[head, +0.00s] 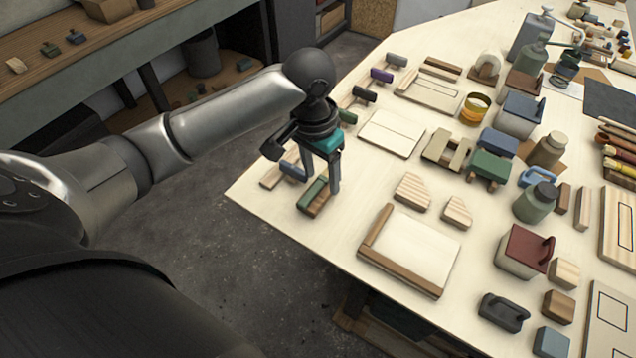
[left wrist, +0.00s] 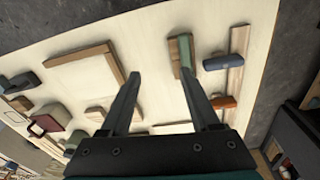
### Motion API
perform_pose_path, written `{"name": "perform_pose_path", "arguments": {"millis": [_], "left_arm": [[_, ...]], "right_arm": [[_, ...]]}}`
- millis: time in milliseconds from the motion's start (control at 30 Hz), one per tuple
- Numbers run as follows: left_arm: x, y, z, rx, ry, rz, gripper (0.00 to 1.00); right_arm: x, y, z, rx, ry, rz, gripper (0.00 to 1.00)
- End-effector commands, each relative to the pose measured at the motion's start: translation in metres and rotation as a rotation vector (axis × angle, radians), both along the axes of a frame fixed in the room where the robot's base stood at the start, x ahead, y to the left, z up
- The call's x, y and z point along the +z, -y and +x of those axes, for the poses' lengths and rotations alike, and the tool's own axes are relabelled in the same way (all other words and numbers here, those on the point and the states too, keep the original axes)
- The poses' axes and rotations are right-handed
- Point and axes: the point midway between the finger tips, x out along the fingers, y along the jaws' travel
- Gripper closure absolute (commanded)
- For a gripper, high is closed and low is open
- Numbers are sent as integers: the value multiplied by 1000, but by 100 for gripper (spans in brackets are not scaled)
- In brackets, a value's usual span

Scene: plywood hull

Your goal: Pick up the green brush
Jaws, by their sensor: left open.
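The green brush (head: 313,193), a green block on a brown wooden base, lies near the left edge of the pale table. It also shows in the left wrist view (left wrist: 180,55), beyond the tip of the right-hand finger. My left gripper (head: 321,178) points down close over the brush. In the left wrist view its fingers (left wrist: 158,77) are apart with only bare table between their tips. The brush lies off to the right of the gap there. I cannot tell whether a finger touches it. My right gripper is in neither view.
A blue brush (head: 293,170) lies close beside the green one, with a wooden strip (head: 271,181). A wood-edged board (head: 412,250) is to the right. Darker brushes, including a purple one (head: 381,76), line the table edge farther back. Bare table lies between brush and board.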

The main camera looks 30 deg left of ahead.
Motion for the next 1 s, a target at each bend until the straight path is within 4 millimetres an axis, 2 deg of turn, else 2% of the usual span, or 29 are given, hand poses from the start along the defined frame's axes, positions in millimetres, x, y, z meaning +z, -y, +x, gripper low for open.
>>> {"name": "perform_pose_path", "arguments": {"millis": [33, 200, 367, 467, 700, 800, 1000], "left_arm": [[14, -13, 6, 30, -9, 20, 38], [41, -39, 12, 107, -52, 47, 38], [46, -47, 12, 139, -70, 54, 38], [32, -47, 11, 142, -74, 54, 38], [-20, -46, 12, 140, -73, 53, 38], [-36, -46, 12, 140, -70, 52, 38], [-51, -46, 13, 138, -68, 54, 38]], "right_arm": [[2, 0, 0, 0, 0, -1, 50], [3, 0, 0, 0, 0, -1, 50], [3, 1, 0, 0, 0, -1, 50], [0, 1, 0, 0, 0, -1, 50], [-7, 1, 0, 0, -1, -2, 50], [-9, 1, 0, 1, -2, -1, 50], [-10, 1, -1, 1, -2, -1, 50]]}}
